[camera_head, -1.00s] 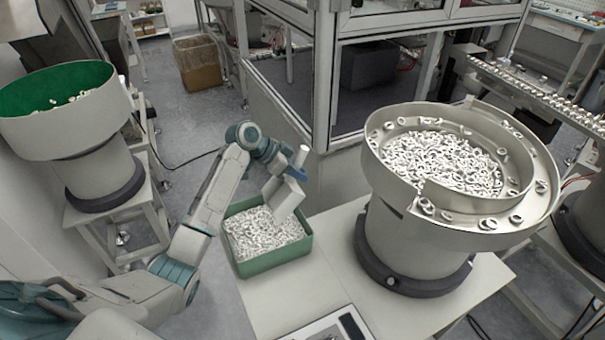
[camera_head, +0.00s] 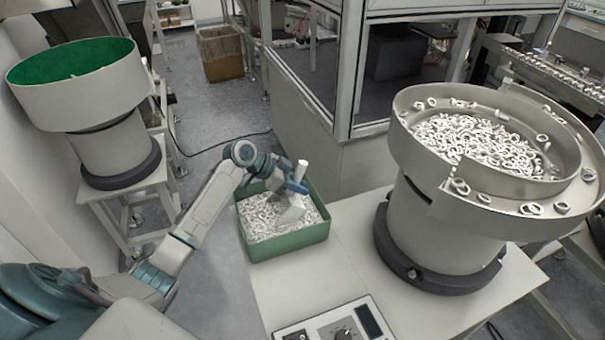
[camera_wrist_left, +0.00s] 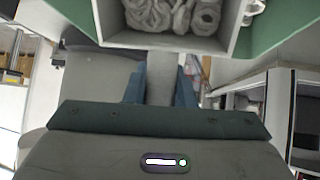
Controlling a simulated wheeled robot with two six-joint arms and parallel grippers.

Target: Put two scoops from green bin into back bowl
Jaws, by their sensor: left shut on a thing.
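The green bin (camera_head: 290,245) stands on the table, filled with white rings (camera_head: 262,222). My left gripper (camera_head: 294,186) is shut on the handle of a light grey scoop (camera_head: 291,210), which is down inside the bin at the rings. In the left wrist view the scoop (camera_wrist_left: 238,20) holds several rings (camera_wrist_left: 172,14), with green bin wall around it. A bowl with a green inside (camera_head: 75,62) stands at the back left. A large bowl of white rings (camera_head: 410,125) stands at the right. My right gripper is not in view.
A control box with a knob (camera_head: 343,328) lies at the table's front edge. A framed machine enclosure (camera_head: 300,80) stands behind the bin. A cardboard-coloured waste bin (camera_head: 221,55) is on the floor. Open floor lies between the left bowl's stand and the table.

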